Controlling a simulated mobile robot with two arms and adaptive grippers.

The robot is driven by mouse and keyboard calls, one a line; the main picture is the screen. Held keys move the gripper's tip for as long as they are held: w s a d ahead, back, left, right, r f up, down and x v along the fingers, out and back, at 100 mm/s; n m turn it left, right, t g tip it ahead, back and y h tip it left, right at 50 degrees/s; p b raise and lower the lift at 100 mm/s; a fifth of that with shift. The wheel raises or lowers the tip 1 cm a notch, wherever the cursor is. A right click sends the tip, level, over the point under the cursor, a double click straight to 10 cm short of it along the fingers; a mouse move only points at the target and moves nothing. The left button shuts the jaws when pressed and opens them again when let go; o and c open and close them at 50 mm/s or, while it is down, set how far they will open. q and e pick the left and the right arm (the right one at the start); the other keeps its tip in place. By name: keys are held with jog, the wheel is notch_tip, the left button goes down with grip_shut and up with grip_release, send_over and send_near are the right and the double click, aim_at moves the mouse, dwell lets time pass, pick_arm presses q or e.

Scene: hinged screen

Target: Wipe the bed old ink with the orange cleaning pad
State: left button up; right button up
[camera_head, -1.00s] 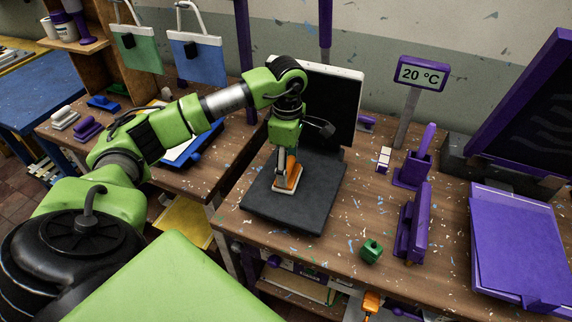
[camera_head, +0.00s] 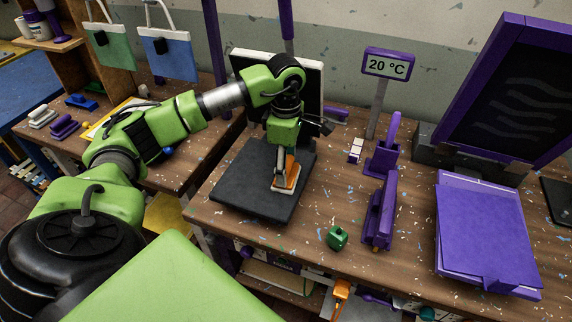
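The orange cleaning pad (camera_head: 290,165), with a pale base, is on the dark bed (camera_head: 247,193), toward its right side. My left gripper (camera_head: 287,155) is above the pad and appears shut on its orange grip; the fingers are small and partly hidden by the arm. The pad's base looks in contact with the bed. A raised dark screen with a pale frame (camera_head: 277,54) stands upright behind the bed, partly hidden by my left arm. I cannot make out any old ink on the bed. My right gripper is out of view.
Right of the bed are a green block (camera_head: 337,238), a purple squeegee-like tool (camera_head: 380,215), a purple holder (camera_head: 382,160) and a 20 °C sign (camera_head: 388,65). A purple stack (camera_head: 487,235) lies farther right. The bench front by the bed is mostly clear.

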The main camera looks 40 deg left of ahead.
pick_arm(q)
notch_tip(320, 180, up, 4)
jog(key=shift+d+f+p, duration=0.1)
jog(key=shift+f+p, duration=0.15)
jog(key=shift+p, duration=0.65)
jog(key=shift+a+r+p, duration=0.25)
jog(key=shift+r+p, duration=0.2)
jog(key=shift+r, duration=0.25)
jog(key=shift+d+r+p, duration=0.2)
jog(key=shift+r+p, duration=0.45)
jog(key=shift+r, duration=0.5)
jog(key=shift+r+p, duration=0.3)
jog(key=shift+r, duration=0.2)
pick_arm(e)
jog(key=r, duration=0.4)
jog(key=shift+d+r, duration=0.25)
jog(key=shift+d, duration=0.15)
pick_arm(q)
jog(key=shift+f, duration=0.1)
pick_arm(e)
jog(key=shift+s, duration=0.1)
